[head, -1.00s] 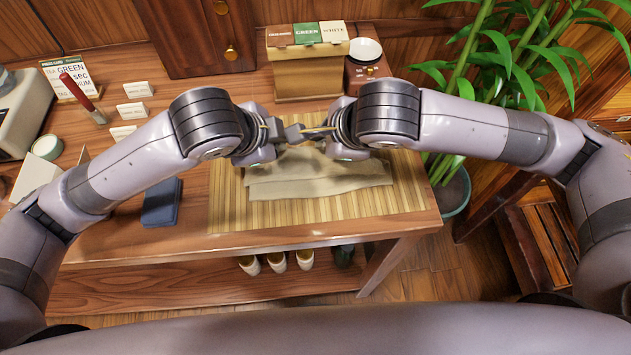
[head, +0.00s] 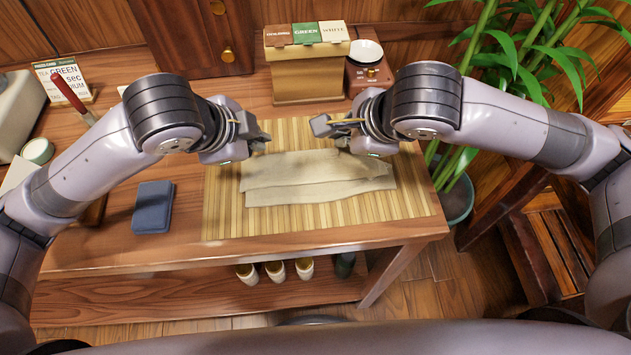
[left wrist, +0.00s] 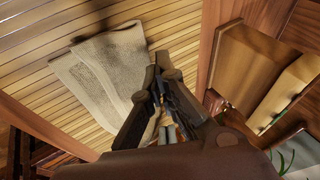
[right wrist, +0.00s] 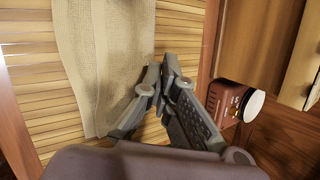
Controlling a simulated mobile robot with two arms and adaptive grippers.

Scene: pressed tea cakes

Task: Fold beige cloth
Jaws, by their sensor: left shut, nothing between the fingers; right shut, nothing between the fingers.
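The beige cloth (head: 318,180) lies folded into a long strip on the slatted bamboo mat (head: 225,205), with a layer edge running along its length. It also shows in the left wrist view (left wrist: 105,80) and the right wrist view (right wrist: 105,60). My left gripper (head: 262,136) is shut and empty at the cloth's far left corner, above the mat. My right gripper (head: 318,125) is shut and empty beyond the cloth's far edge, toward the right. Neither gripper holds the cloth.
A box with several labelled cards (head: 308,70) stands behind the mat, beside a small red-brown scale-like item (head: 368,75). A potted plant (head: 458,195) stands off the table's right end. The mat's front strip is clear.

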